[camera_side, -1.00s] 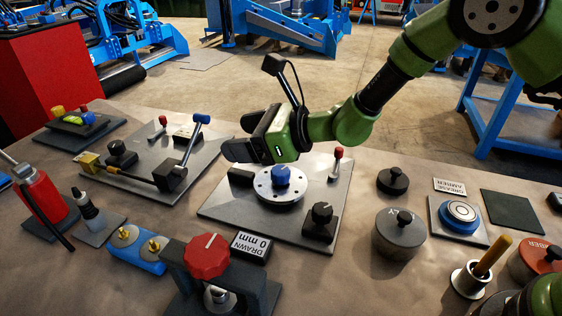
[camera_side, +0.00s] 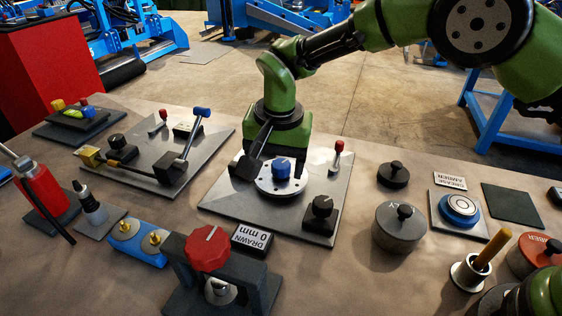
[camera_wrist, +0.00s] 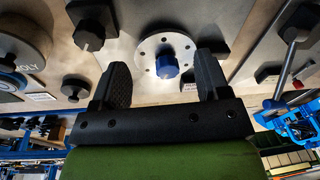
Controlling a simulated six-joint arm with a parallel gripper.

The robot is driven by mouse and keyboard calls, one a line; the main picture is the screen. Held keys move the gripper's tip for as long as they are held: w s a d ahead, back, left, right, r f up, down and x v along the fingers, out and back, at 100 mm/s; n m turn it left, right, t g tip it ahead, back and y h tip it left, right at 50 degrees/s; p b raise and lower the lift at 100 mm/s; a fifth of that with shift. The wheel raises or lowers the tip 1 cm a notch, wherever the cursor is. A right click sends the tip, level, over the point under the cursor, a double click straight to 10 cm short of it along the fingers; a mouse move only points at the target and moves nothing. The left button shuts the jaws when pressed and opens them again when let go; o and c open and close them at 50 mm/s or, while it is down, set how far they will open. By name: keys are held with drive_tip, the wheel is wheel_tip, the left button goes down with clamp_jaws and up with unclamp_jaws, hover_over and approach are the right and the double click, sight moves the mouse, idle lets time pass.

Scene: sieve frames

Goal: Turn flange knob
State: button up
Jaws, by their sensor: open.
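The flange knob is a blue knob (camera_side: 282,168) on a round silver flange (camera_side: 281,186) with holes, set on a grey plate (camera_side: 230,211). In the wrist view the blue knob (camera_wrist: 167,66) stands between and beyond my open fingers, touching neither. My gripper (camera_wrist: 160,82) is open and empty, with black fingers on both sides.
A black knob (camera_side: 319,211) and a red-tipped lever (camera_side: 338,153) share the plate. A red knob (camera_side: 208,248) on a dark stand is in front. A grey lidded pot (camera_side: 399,227) stands to the right. A blue-handled lever (camera_side: 201,113) is on the left plate.

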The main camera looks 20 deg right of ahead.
sight(281, 164)
drive_tip(key=w+d+r+t+h, duration=0.2)
drive_tip(key=w, duration=0.2)
drive_tip(key=shift+n, duration=0.5)
drive_tip(key=x, duration=0.9)
drive_tip(key=shift+w+d+f, duration=0.15)
drive_tip(key=shift+d+f, duration=0.1)
drive_tip(key=shift+d, duration=0.1)
drive_tip(key=shift+c, duration=0.2)
drive_tip(key=c, duration=0.9)
